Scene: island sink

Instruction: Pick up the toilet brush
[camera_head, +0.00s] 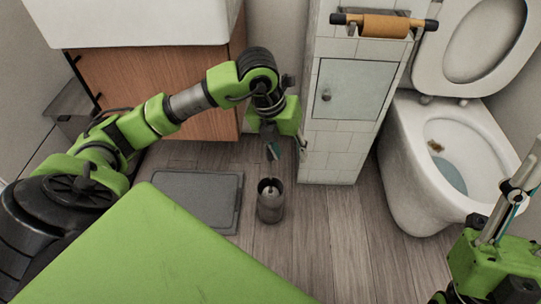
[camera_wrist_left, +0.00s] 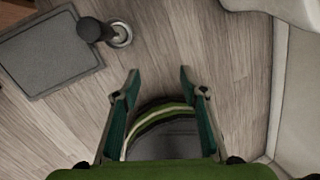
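The toilet brush's dark cylindrical holder (camera_head: 270,203) stands upright on the wood floor, beside the grey mat. A small light spot shows in its dark round opening; I cannot make out the brush itself. The holder also shows at the upper left of the left wrist view (camera_wrist_left: 92,30), with a pale round end. My left gripper (camera_head: 273,152) points down, above and behind the holder, apart from it. Its two fingers are spread with nothing between them in the left wrist view (camera_wrist_left: 158,75).
A grey mat (camera_head: 195,192) lies left of the holder. A wooden cabinet (camera_head: 150,85) under a white basin stands behind. A tiled pillar (camera_head: 333,140) with a paper roll (camera_head: 385,25) is behind right. A toilet (camera_head: 440,170) stands at right. Floor is clear between holder and toilet.

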